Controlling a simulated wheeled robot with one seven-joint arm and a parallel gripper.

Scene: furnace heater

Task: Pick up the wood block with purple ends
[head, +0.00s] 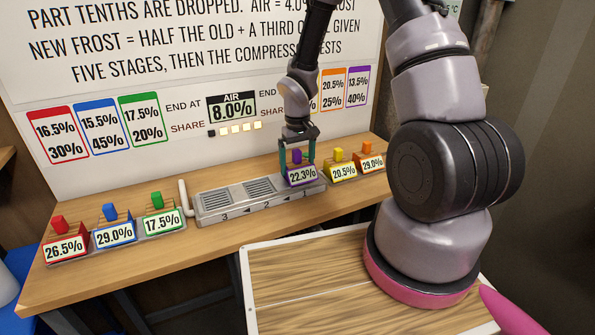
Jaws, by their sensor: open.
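A small purple piece (297,156) shows above the purple-edged holder marked 22.3% (303,174), near the right end of the grey vented unit. It is the only small purple block-like piece I see; its wood part is too small to make out. My gripper (297,163) points down over this holder, its fingers apart on the left and right of the purple piece. I cannot tell whether either finger touches it. My gripper is open, and its palm and wrist are just above the piece.
Red (59,225), blue (109,212) and green (157,200) pieces sit on holders at left. Yellow (338,155) and orange (367,147) ones stand close on the right. The vented unit (215,205) has a pale upright handle (184,197). The front bench (150,250) is clear.

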